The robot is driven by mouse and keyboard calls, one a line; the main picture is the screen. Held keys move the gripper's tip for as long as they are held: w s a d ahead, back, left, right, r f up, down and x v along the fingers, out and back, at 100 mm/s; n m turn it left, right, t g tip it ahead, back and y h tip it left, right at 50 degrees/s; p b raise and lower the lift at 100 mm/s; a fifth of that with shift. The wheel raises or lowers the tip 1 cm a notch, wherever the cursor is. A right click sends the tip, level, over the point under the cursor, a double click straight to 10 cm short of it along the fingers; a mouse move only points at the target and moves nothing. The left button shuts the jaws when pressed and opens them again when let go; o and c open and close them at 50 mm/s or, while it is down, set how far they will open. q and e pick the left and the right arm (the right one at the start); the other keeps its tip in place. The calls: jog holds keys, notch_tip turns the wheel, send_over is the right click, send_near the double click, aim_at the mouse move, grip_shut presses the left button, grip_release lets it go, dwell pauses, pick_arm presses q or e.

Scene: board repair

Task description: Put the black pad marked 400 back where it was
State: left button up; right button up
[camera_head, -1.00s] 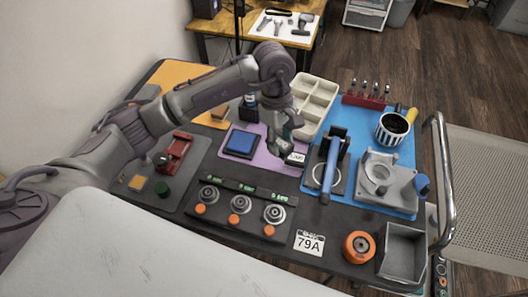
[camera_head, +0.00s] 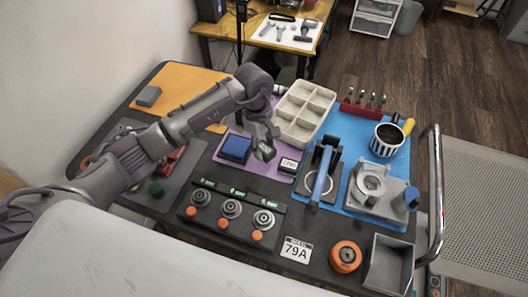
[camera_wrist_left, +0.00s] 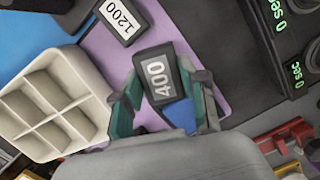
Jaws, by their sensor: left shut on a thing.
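The black pad marked 400 (camera_wrist_left: 160,76) is between the fingers of my left gripper (camera_wrist_left: 163,98) in the left wrist view, label facing the camera. In the head view the left gripper (camera_head: 264,151) is over the purple mat (camera_head: 262,169), between a blue pad (camera_head: 236,148) and the black pad marked 1200 (camera_head: 289,164). The 400 label cannot be read in the head view. In the wrist view the 1200 pad (camera_wrist_left: 122,18) lies apart from the held pad, and the blue pad (camera_wrist_left: 181,115) is partly hidden behind it. My right gripper is not in view.
A cream compartment tray (camera_head: 303,113) stands just behind the mat. A blue-handled tool (camera_head: 322,176) stands to the right. Dial timers (camera_head: 231,209) line the front. An orange mat (camera_head: 178,83) and a red vise (camera_head: 172,163) lie to the left, near my arm.

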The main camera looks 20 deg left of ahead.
aim_at(264, 155)
pick_arm(q)
jog(key=shift+f, duration=0.3)
notch_tip(264, 155, down, 3)
jog(key=shift+f+p, duration=0.1)
jog(key=shift+p, duration=0.35)
jog(key=shift+f, duration=0.25)
jog(key=o, duration=1.1)
